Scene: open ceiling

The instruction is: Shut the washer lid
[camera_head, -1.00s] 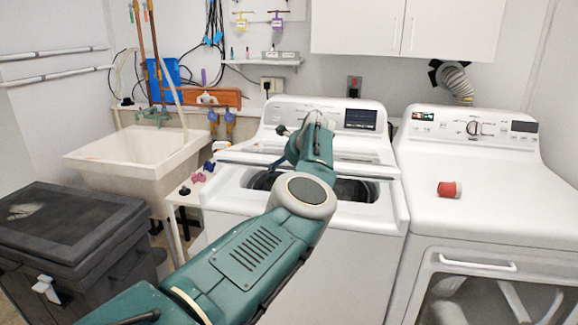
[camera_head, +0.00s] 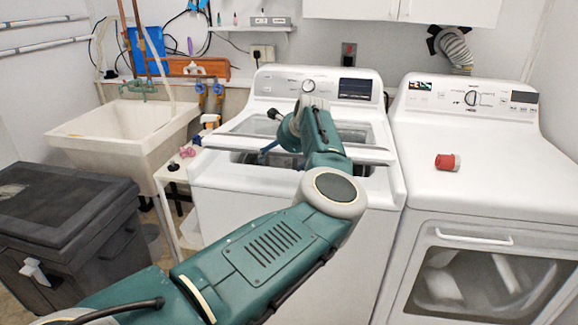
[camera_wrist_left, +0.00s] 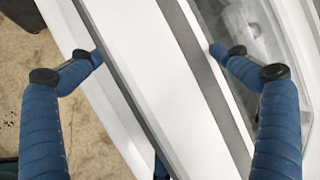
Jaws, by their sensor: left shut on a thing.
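The white washer (camera_head: 235,212) stands in the middle of the head view. Its lid (camera_head: 362,153) has a glass panel and is partly open, tilted over the tub opening, with a dark gap below its front edge. My left gripper (camera_head: 267,148) is at the left part of the lid's front edge, mostly hidden behind my own arm. In the left wrist view, the blue fingers of my left gripper (camera_wrist_left: 155,54) lie on both sides of the white lid edge (camera_wrist_left: 135,60) and are shut on it. My right gripper is not in view.
A white dryer (camera_head: 475,190) with a red roll-like object (camera_head: 447,162) on top stands to the right.

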